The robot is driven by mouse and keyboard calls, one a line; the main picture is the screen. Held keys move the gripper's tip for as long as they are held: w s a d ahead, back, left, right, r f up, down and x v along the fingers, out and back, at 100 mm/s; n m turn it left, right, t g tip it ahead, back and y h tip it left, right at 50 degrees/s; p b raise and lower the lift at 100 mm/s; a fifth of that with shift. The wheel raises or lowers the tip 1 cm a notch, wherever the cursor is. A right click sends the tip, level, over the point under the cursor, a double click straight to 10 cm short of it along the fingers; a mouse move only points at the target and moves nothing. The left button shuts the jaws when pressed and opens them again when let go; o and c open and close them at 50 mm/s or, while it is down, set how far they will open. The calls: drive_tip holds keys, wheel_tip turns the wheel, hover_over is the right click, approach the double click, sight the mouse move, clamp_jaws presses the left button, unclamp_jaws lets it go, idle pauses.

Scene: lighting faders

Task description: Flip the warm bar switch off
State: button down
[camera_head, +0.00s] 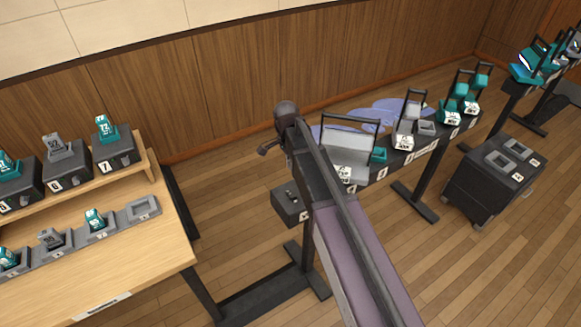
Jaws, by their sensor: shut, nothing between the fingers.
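My arm reaches up from the bottom right, and my gripper (266,150) is at its far end, small and dark. It is shut with nothing in it, pointing left in front of the wood wall. A dark box (286,208) with a small black switch (292,194) on top sits below and to the right of my gripper, at the left end of a long dark bar. My gripper is apart from it. My arm covers the box's right side and part of its white label. I cannot read a warm-bar name or tell the switch's position.
The dark bar (408,158) runs to the back right, carrying several teal and grey holders with numbered tags. A wooden table (100,262) with numbered blocks stands at the left. A dark cabinet (490,195) stands at the right. Open floor lies between table and bar.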

sight(292, 196)
drive_tip(key=shift+s+d+f+b, duration=0.15)
drive_tip(key=shift+s+f+b, duration=0.05)
drive_tip(key=shift+f+b, duration=1.9)
drive_tip(key=shift+s+d+f+b, duration=0.15)
drive_tip(key=shift+s+f+b, duration=0.1)
drive_tip(key=shift+f+b, duration=1.85)
drive_tip(key=shift+s+d+f+b, duration=0.15)
drive_tip(key=shift+s+f+b, duration=0.05)
drive_tip(key=shift+f+b, duration=1.9)
drive_tip(key=shift+f, duration=0.1)
drive_tip(key=shift+a, duration=0.1)
